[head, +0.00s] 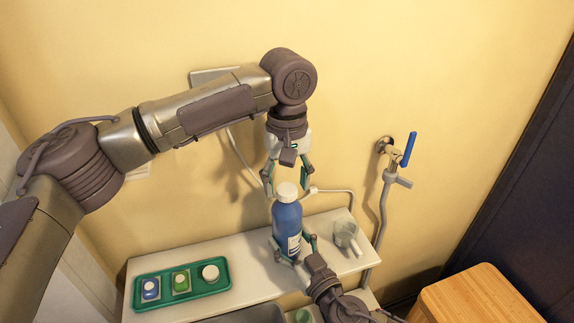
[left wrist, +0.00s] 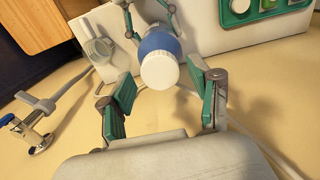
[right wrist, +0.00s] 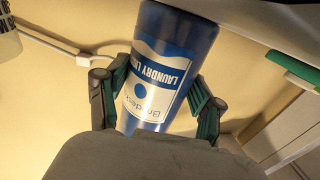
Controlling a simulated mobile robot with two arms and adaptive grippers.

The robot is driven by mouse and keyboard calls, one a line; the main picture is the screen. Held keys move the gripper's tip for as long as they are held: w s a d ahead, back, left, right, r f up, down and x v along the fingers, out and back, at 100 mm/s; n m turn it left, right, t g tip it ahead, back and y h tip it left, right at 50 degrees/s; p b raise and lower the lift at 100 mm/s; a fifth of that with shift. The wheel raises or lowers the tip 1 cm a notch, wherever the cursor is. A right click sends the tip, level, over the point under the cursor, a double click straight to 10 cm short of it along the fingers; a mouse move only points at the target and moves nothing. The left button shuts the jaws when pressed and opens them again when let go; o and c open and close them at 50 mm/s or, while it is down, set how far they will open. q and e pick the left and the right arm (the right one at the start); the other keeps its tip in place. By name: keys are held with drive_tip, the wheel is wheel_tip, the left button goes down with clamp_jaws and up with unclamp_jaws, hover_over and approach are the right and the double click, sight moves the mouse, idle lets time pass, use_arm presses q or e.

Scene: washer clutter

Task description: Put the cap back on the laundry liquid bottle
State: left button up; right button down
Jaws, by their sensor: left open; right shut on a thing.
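The blue laundry liquid bottle (head: 287,226) stands upright on the white shelf, with its label in the right wrist view (right wrist: 160,80). A white cap (head: 285,191) sits on its top; it also shows in the left wrist view (left wrist: 159,70). I cannot tell whether it is screwed tight. My left gripper (head: 286,178) points down, open, with its fingers just above and around the cap, apparently not touching it. My right gripper (head: 294,249) is shut on the lower part of the bottle; its fingers flank the label in the right wrist view (right wrist: 160,95).
A green tray (head: 222,287) with two pods and a white round piece (head: 211,273) lies left on the shelf (head: 245,262). A clear measuring cup (head: 345,236) stands right of the bottle.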

use_arm(q)
drive_tip(key=shift+f, duration=0.5)
clamp_jaws()
drive_tip(key=m, duration=0.3)
drive_tip(key=shift+o, duration=0.4)
unclamp_jaws()
drive_tip(key=shift+r, duration=0.15)
drive_tip(key=shift+r, duration=2.15)
